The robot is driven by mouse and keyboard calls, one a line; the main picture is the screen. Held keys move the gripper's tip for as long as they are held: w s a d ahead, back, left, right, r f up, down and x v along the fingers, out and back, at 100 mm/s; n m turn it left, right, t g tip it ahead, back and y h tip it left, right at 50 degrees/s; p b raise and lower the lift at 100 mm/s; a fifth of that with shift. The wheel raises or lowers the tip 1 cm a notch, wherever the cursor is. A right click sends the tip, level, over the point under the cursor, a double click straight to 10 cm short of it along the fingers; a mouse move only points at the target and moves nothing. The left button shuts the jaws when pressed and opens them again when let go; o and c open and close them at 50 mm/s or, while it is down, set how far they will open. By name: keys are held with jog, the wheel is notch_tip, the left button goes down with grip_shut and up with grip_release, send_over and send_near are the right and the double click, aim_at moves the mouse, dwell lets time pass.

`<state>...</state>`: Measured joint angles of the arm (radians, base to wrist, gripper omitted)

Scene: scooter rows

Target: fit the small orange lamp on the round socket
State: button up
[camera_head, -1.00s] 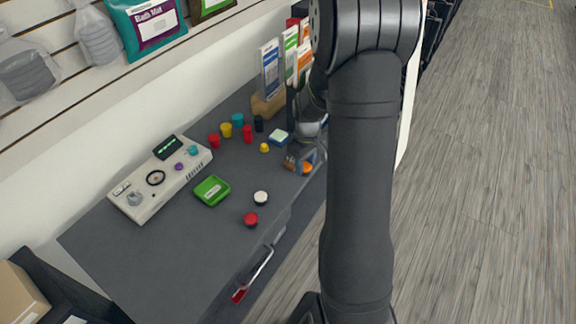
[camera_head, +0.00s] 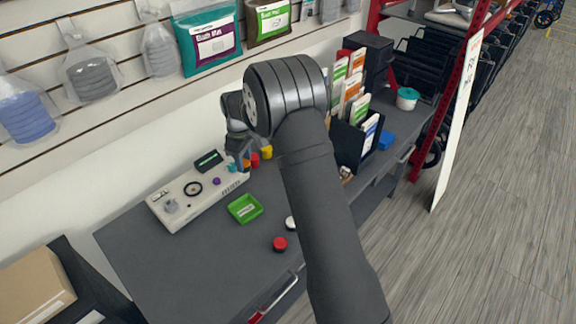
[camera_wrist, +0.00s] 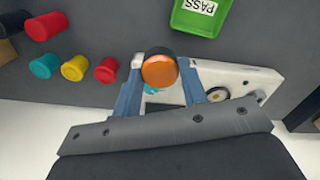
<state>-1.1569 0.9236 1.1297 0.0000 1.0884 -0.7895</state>
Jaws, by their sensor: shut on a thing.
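The small orange lamp (camera_wrist: 160,71) is held between the two blue-grey fingers of my gripper (camera_wrist: 160,66) in the wrist view. In the head view my gripper (camera_head: 239,156) and the lamp (camera_head: 246,163) are by the right end of the white console (camera_head: 178,213). A black-ringed round socket (camera_head: 194,188) is on the console's top, left of the lamp. It also shows in the wrist view (camera_wrist: 217,94), right of the lamp and just beyond the right finger. The lamp is apart from the socket. My fingers hide part of the console.
A green tray (camera_head: 244,209) stands in front of the console. A red-topped button (camera_head: 280,244) lies nearer the front edge. Red, yellow and teal (camera_wrist: 45,66) caps stand beside the console. A card rack (camera_head: 358,140) is at right. The front-left bench top is clear.

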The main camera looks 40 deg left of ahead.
jog(key=s+a+n, duration=0.3)
jog(key=s+a, duration=0.8)
jog(key=s, duration=0.4)
jog(key=shift+w+a+f, duration=0.1)
jog(key=shift+f, duration=1.35)
jog(key=shift+w+a+f, duration=0.1)
jog(key=shift+f, duration=1.3)
jog(key=shift+f, duration=0.6)
jog(key=o, duration=1.4)
jog(key=shift+o, duration=0.2)
notch_tip(320, 180, up, 6)
